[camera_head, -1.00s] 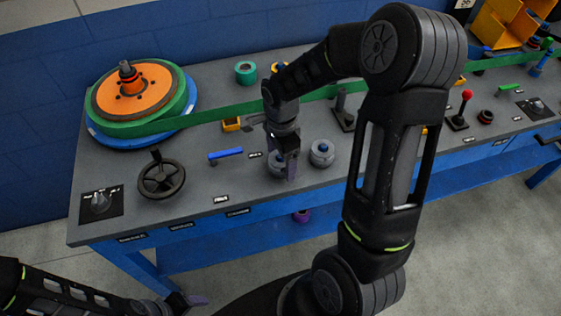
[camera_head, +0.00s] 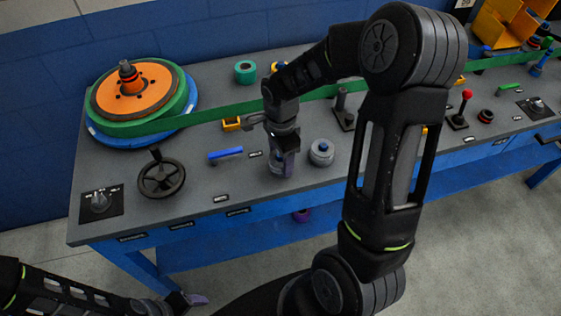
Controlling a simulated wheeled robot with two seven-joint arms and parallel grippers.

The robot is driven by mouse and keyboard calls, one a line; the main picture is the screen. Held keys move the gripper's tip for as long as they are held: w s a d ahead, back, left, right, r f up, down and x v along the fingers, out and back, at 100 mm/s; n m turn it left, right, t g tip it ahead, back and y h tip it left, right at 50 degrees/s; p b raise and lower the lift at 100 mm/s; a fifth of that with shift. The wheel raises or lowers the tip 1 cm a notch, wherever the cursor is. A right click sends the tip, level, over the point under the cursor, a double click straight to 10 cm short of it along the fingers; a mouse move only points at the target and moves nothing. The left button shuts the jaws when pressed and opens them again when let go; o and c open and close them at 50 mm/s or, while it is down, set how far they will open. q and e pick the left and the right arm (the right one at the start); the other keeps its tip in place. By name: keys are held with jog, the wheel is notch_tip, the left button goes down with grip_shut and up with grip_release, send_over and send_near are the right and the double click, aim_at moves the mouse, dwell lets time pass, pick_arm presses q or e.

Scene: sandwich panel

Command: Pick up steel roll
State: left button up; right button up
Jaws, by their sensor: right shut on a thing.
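My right gripper (camera_head: 282,163) points down at the front middle of the workbench and is shut on a grey steel roll (camera_head: 271,167). Its fingers and wrist hide most of that roll, and I cannot tell whether it still touches the bench top. A second steel roll (camera_head: 321,154) with a blue core stands upright on the bench just to the right, apart from the gripper. My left gripper (camera_head: 192,300) is low at the bottom edge, in front of the bench and away from the rolls; its jaw opening is unclear.
A black handwheel (camera_head: 161,176) and a blue lever (camera_head: 225,155) are to the left. A large orange and green reel (camera_head: 133,92) stands at the back left, its green band running behind the gripper. A black joystick (camera_head: 343,110) stands behind the second roll. A teal roll (camera_head: 245,71) lies behind.

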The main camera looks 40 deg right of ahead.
jog(key=c, duration=0.7)
jog(key=shift+o, duration=0.2)
jog(key=shift+r, duration=0.15)
notch_tip(320, 180, up, 10)
jog(key=shift+f+b, duration=0.1)
jog(key=shift+b, duration=0.65)
